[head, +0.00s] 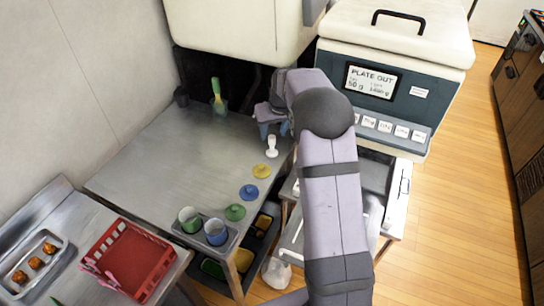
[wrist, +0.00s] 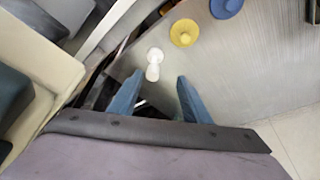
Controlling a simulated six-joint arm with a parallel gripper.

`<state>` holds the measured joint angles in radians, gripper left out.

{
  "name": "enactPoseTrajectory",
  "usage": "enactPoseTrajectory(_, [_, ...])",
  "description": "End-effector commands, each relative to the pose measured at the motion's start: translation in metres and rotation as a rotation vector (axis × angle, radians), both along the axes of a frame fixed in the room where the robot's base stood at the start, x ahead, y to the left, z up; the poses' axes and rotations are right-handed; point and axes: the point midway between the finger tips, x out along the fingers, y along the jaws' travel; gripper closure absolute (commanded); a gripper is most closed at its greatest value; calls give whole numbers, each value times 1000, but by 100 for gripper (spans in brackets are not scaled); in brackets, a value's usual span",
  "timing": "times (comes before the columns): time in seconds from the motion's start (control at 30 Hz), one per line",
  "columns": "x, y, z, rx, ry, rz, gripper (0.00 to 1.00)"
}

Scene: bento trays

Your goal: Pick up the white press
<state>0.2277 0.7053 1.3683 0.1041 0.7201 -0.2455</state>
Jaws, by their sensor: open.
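The white press (head: 271,147) stands on the grey metal table near its right edge in the head view. In the wrist view the white press (wrist: 154,63) shows just beyond the fingertips, roughly between their lines. My gripper (head: 273,131) has blue fingers and is just behind the press in the head view. In the wrist view my gripper (wrist: 158,88) is open, with nothing between its fingers. The press appears apart from both fingers.
Yellow (head: 262,171), blue (head: 248,192) and green (head: 235,212) discs lie in a row in front of the press. Two cups stand in a tray (head: 180,229) at the table's front. A labelled machine (head: 375,80) stands at right. The table's middle (head: 180,165) is clear.

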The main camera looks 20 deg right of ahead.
Motion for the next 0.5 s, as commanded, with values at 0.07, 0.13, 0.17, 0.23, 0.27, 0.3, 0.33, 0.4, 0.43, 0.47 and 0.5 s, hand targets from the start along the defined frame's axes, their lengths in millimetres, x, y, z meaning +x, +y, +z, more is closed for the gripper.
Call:
enactPoseTrajectory(0.07, [12, -9, -11, -3, -17, -3, 56])
enactPoseTrajectory(0.13, [19, -13, -14, -6, -27, -3, 56])
enactPoseTrajectory(0.17, [21, -14, -15, -7, -30, -3, 56])
enactPoseTrajectory(0.23, [24, -17, -16, -8, -35, -5, 56])
enactPoseTrajectory(0.27, [24, -17, -16, -8, -36, -5, 56])
enactPoseTrajectory(0.3, [25, -18, -16, -8, -36, -5, 56])
enactPoseTrajectory(0.33, [25, -18, -16, -8, -37, -5, 56])
enactPoseTrajectory(0.4, [25, -17, -16, -8, -36, -5, 56])
enactPoseTrajectory(0.43, [25, -17, -17, -8, -35, -4, 56])
enactPoseTrajectory(0.47, [26, -17, -18, -8, -35, -4, 56])
enactPoseTrajectory(0.5, [27, -17, -20, -8, -34, -4, 56])
